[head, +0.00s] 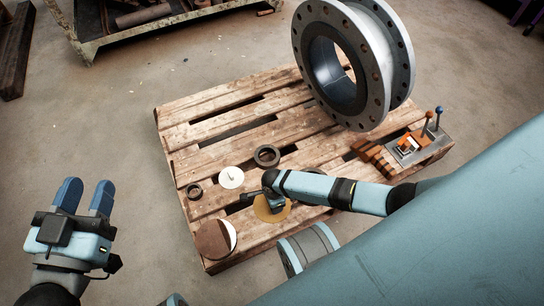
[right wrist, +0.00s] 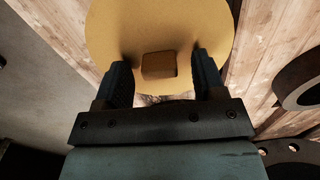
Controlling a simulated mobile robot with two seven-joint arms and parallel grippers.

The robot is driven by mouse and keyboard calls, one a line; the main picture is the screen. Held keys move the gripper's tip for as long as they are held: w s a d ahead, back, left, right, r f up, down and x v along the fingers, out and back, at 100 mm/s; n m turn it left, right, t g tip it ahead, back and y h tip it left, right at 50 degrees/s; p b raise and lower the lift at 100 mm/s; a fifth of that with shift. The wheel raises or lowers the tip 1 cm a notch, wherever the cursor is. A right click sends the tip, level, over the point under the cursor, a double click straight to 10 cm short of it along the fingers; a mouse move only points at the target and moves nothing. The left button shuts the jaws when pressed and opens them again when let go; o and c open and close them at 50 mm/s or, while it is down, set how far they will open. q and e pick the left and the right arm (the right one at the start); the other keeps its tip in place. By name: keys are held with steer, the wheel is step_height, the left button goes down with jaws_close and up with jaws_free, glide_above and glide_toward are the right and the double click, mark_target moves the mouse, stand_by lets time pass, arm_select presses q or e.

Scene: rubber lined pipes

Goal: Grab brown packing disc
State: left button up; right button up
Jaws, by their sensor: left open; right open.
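A yellowish-brown disc (head: 268,212) lies on the wooden pallet, partly hidden by my right gripper (head: 264,202). In the right wrist view the disc (right wrist: 160,25) fills the top middle, with a small square block (right wrist: 158,65) of the same colour at its centre. My right gripper's fingers (right wrist: 163,68) are open, one on each side of this block, with gaps visible. A darker brown disc (head: 209,240) lies nearer the pallet's front corner, overlapping a white disc. My left gripper (head: 87,190) is open and empty, off the pallet at the left.
The pallet (head: 205,135) also holds a white disc with a peg (head: 231,178), a dark ring (head: 267,156), a smaller ring (head: 194,191), a large flanged pipe (head: 372,60) and a lever box (head: 418,147). Another flanged piece (head: 308,248) stands near the front edge.

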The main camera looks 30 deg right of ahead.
steer(key=shift+f, duration=0.1)
steer(key=c, duration=1)
